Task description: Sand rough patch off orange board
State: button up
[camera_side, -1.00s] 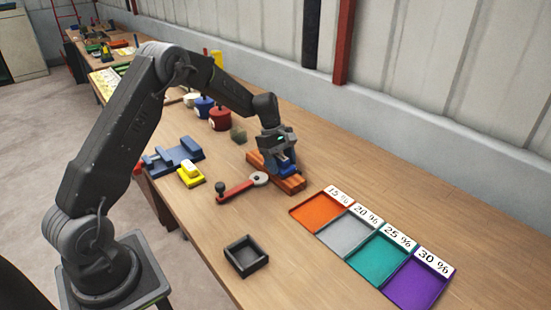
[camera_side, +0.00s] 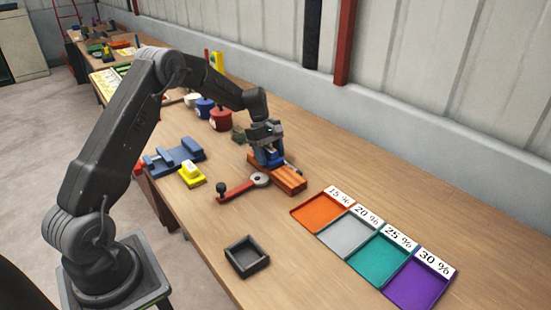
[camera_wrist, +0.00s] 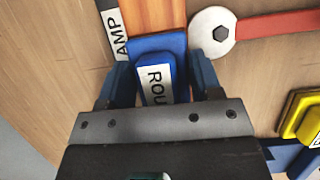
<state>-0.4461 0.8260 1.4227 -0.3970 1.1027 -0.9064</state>
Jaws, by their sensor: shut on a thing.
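My gripper (camera_side: 268,154) is shut on a blue block (camera_side: 273,159) over the far-left end of the orange board (camera_side: 290,181). In the wrist view the blue block (camera_wrist: 146,47) sits between my two fingers (camera_wrist: 160,82), with a white label partly reading "ROU". The orange board (camera_wrist: 153,14) runs away beneath it. The block looks to be on the board's top or very close to it; contact is hard to tell. No rough patch shows on the visible part of the board; the rest is hidden under block and gripper.
A red-handled lever with a grey disc (camera_side: 261,180) lies against the board's near side. A yellow block (camera_side: 191,174) and a blue vise-like fixture (camera_side: 174,156) stand left. A black open box (camera_side: 246,257) is in front; coloured trays (camera_side: 320,213) with percentage labels lie right.

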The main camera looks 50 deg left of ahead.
jog(key=shift+a, duration=2)
jog(key=shift+r, duration=4.1)
jog(key=shift+s, duration=0.1)
